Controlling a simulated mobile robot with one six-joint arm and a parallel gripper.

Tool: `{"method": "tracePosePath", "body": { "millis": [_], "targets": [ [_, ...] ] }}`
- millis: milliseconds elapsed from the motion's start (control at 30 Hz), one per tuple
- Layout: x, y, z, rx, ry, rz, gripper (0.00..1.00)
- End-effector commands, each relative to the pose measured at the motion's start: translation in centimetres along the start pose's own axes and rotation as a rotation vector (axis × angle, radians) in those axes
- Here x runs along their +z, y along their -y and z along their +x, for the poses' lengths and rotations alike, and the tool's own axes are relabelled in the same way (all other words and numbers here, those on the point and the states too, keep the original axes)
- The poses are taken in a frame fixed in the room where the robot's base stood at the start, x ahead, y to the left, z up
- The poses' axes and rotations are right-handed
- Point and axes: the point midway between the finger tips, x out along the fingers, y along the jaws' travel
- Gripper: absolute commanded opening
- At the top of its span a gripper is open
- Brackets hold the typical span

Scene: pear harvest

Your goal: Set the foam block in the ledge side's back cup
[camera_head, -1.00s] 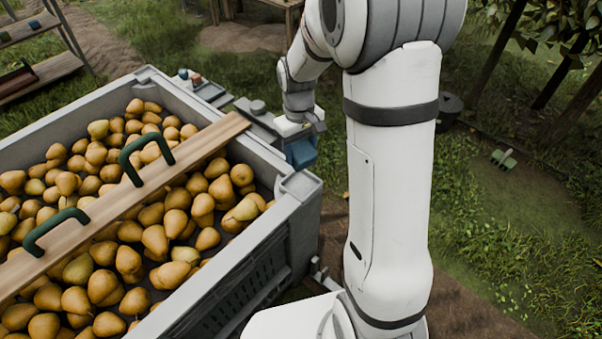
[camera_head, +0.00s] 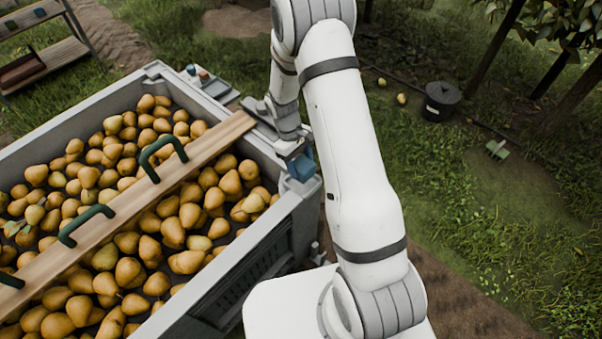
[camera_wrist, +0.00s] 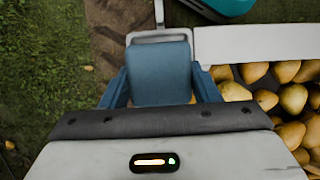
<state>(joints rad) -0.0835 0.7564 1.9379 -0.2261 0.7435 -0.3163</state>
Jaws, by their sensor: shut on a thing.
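My gripper (camera_head: 297,163) is by the bin's right corner in the head view, pointing down. In the wrist view its two blue fingers are shut on the blue foam block (camera_wrist: 160,72), one finger on each side. The block's underside is hidden. A grey bracket-like frame (camera_wrist: 160,35) shows just past the block; I cannot tell whether they touch. In the head view, a grey ledge (camera_head: 214,88) with small coloured items runs along the bin's far side. My arm hides part of it, and I cannot make out the back cup.
A large grey bin (camera_head: 262,238) holds many pears, with a wooden plank (camera_head: 120,205) with green handles across it. Its rim (camera_wrist: 255,45) lies right of the block in the wrist view. A black bucket (camera_head: 441,100) stands on the grass, which is mostly open at right.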

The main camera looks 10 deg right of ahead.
Motion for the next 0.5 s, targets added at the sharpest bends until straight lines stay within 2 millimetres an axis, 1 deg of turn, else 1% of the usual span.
{"method": "tracePosePath", "body": {
  "millis": [33,233,400,500],
  "targets": [
    [-0.2,0.0,0.6,-0.001,0.001,0.001,0.30],
    [-0.7,0.0,2.0,-0.001,0.000,0.001,0.30],
    [-1.4,0.0,4.3,-0.001,0.001,0.000,0.30],
    [-1.6,0.0,4.5,0.001,-0.001,0.001,0.30]
  ]
}}
